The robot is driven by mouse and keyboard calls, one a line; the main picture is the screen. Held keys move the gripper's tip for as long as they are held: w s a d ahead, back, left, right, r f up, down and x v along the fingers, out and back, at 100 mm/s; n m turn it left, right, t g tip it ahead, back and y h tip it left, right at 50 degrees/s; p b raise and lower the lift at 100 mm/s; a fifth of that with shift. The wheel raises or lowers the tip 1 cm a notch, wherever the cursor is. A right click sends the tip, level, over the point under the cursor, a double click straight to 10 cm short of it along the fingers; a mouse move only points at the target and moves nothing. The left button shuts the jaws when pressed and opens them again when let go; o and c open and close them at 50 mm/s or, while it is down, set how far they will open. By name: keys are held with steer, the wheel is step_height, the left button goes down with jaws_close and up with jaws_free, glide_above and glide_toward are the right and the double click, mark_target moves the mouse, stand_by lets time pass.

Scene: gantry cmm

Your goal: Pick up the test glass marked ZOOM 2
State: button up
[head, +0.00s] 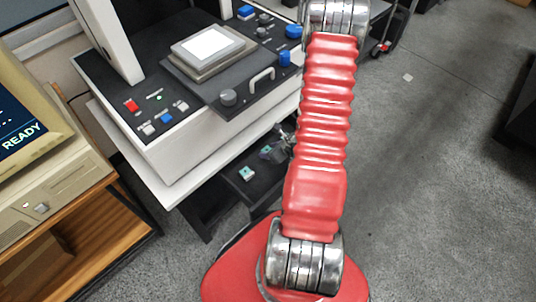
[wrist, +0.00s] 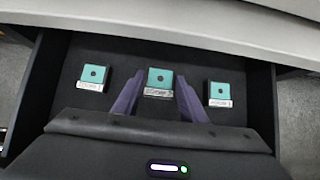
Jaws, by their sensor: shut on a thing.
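Three teal square test glasses with white labels show in the wrist view: a left one (wrist: 94,74), a middle one (wrist: 160,78) and a right one (wrist: 219,92). The label print is too small to read, so I cannot tell which is ZOOM 2. My gripper (wrist: 158,84) has its purple fingers on either side of the middle glass and is shut on it. The glass looks upright and level with the others; I cannot tell whether it is clear of the surface. In the head view one glass (head: 247,173) shows, and my red arm partly hides the gripper.
The glasses are in a dark open drawer (wrist: 62,60) with raised side walls, under a pale ledge (wrist: 160,28). In the head view the measuring machine (head: 160,125) stands above it. A wooden desk (head: 100,235) with a computer is at left. Floor at right is mostly clear.

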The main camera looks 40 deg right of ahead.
step_height(320, 180, up, 16)
steer(key=shift+f, duration=0.2)
stand_by(0.5)
stand_by(0.7)
